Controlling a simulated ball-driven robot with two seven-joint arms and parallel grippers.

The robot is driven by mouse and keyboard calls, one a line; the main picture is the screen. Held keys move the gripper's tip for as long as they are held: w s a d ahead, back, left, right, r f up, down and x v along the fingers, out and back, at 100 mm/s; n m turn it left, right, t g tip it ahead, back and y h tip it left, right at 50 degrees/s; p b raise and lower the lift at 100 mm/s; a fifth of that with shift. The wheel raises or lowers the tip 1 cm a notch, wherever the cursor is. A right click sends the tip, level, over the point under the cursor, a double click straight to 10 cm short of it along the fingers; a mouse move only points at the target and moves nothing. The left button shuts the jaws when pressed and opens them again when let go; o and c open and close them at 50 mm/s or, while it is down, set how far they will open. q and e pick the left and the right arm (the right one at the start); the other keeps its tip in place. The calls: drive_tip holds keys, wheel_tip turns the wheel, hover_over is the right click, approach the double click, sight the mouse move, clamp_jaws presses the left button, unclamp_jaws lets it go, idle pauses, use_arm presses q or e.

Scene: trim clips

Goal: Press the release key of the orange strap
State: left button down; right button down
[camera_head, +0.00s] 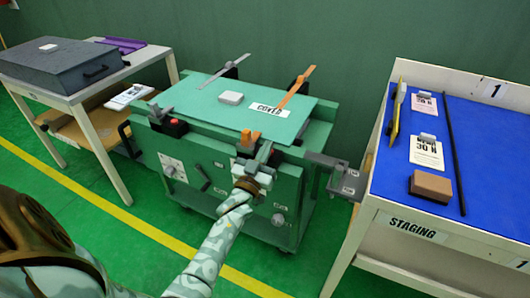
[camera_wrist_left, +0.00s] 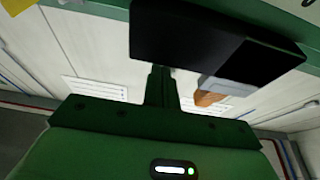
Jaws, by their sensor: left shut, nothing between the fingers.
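The green cart's cover panel (camera_head: 225,107) carries a label reading "COVER". An orange strap (camera_head: 295,88) stands up at a slant at its right back edge. A matching orange clip (camera_head: 250,136) sits at the front edge. A grey strap (camera_head: 223,72) with a red key (camera_head: 174,122) at its front end is on the left. My left gripper (camera_head: 265,152) is shut and empty at the cart's front, just below and right of the orange clip; I cannot tell if they touch. In the left wrist view a small orange part (camera_wrist_left: 209,98) shows behind a dark block. My right gripper is out of view.
A white-framed staging table (camera_head: 416,226) with a blue top stands right, holding a brown block (camera_head: 431,186), cards and a black rod. A grey bracket (camera_head: 348,181) juts from the cart's right side. A dark case (camera_head: 60,65) lies on the left table.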

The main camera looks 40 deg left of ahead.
use_arm(q)
drive_tip(key=shift+f, duration=0.7)
